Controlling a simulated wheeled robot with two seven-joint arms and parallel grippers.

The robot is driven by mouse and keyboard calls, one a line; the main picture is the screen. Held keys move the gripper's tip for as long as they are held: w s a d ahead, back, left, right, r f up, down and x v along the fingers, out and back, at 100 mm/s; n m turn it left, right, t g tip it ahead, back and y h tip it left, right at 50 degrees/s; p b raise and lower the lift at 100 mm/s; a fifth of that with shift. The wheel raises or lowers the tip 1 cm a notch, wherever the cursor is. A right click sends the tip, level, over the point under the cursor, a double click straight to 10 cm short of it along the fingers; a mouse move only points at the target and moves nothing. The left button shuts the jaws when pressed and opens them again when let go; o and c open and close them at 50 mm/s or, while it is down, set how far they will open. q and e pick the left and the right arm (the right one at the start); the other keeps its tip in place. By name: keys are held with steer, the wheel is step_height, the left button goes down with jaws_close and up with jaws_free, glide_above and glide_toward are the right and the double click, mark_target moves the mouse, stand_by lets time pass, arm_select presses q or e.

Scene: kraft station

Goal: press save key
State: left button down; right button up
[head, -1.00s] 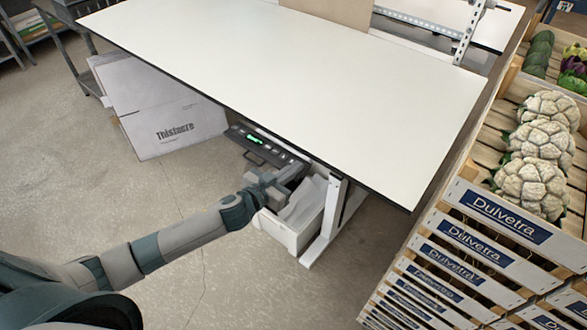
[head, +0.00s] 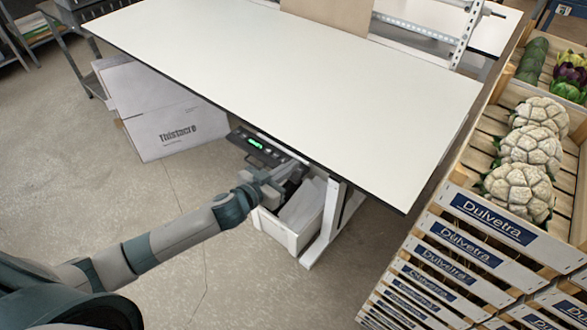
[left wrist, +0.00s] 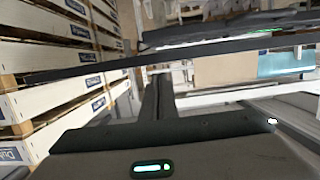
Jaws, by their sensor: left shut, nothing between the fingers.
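A dark control panel (head: 257,146) with a lit green display hangs under the near edge of the white desk (head: 290,70). The save key cannot be picked out; the labels are too small to read, and my gripper hides part of the panel's right end. My left gripper (head: 291,174) is shut and empty, beside that right end and below the desk edge. I cannot tell whether it touches the panel. In the left wrist view its shut fingers (left wrist: 155,95) point toward the dark desk edge. My right gripper is not in view.
An open white bin (head: 290,222) stands below the gripper beside the desk's white leg (head: 330,215). A white carton (head: 165,120) sits on the floor to the left. Stacked crates (head: 440,265) with cauliflowers (head: 520,165) stand to the right. The desk top is mostly bare.

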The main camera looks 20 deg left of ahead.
arm_select(q)
steer(key=b+v, duration=0.3)
steer(key=v, duration=0.5)
steer(key=shift+a, duration=0.2)
steer(key=shift+w+r, duration=0.1)
steer(key=shift+d, duration=0.1)
stand_by(3.0)
